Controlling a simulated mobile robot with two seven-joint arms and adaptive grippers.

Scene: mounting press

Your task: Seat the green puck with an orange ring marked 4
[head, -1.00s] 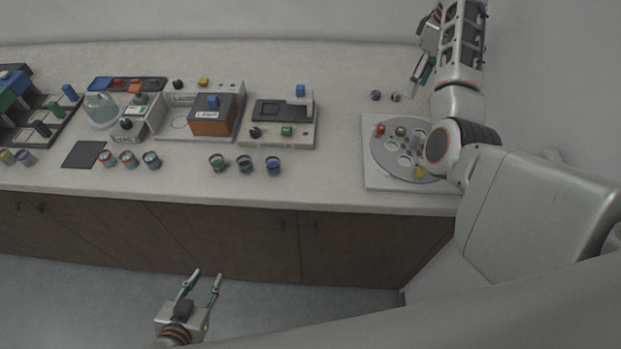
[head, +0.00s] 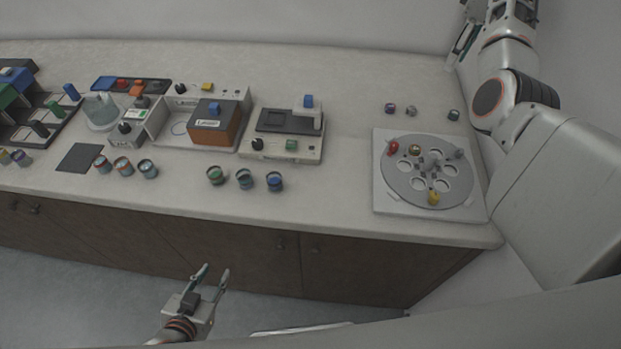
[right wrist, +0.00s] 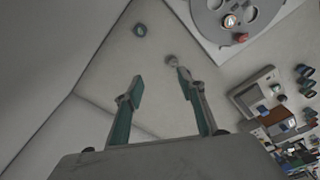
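Three small dark pucks lie at the back right: a purplish one (head: 390,109), a middle one (head: 411,111) and a greenish-grey one (head: 453,115). Their ring colours and numbers are too small to read, so I cannot tell which is marked 4. A round grey plate with holes (head: 407,188) sits on a white base in front of them. My right gripper (right wrist: 160,78) is open, with nothing between its fingers; a dark teal puck (right wrist: 139,30) shows ahead of it and a grey one (right wrist: 171,60) near its right fingertip. My left gripper (head: 216,268) is open and empty, below the counter front.
A red piece (head: 393,146), a brownish piece (head: 414,149) and a yellow piece (head: 433,198) are on the plate. Several cups stand along the counter front, including a green-topped one (head: 215,175). An orange-brown box machine (head: 212,128) and a grey device (head: 283,135) stand behind. Counter between device and plate is clear.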

